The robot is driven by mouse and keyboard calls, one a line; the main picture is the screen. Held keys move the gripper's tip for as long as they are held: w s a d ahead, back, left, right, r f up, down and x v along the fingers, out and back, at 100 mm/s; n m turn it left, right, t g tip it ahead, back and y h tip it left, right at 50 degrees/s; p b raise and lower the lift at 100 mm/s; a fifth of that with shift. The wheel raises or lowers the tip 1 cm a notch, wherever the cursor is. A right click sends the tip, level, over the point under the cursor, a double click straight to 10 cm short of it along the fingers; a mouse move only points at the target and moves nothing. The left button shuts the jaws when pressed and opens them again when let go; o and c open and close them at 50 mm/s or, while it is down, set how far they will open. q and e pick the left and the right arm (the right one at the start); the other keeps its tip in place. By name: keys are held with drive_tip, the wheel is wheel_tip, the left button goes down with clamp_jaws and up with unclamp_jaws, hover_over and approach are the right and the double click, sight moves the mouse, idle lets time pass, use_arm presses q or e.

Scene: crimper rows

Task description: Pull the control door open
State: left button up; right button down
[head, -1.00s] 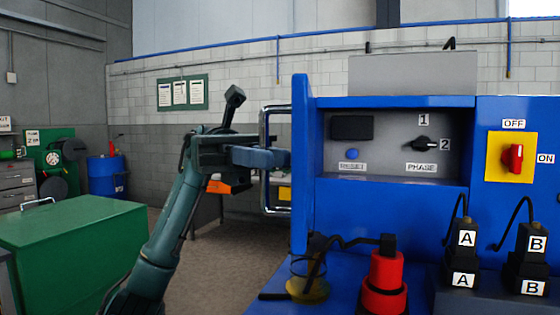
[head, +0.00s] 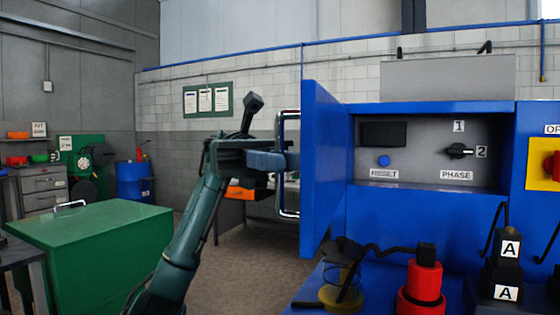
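The blue control door (head: 322,170) stands open, swung out on the left side of the control recess. Its inner face shows. A silver bar handle (head: 282,203) sticks out from its far side, left of the door's free edge. My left gripper (head: 283,161) reaches from the left at mid-height of the handle. Its fingers lie across the handle's upright bar and look closed on it; the rear finger is hidden. Inside the recess (head: 420,150) are a dark display, a blue RESET button (head: 384,160) and a black PHASE knob (head: 459,151). My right gripper is not in view.
A green cabinet (head: 100,240) stands at the left, near my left arm. On the blue bench below the door are a yellow-based item (head: 340,298), a red cylinder (head: 424,284) and a black block marked A (head: 509,250). Floor shows between cabinet and bench.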

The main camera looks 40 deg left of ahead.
use_arm(q)
drive_tip(key=p+v, duration=0.1)
drive_tip(key=v, duration=1.1)
idle(0.7)
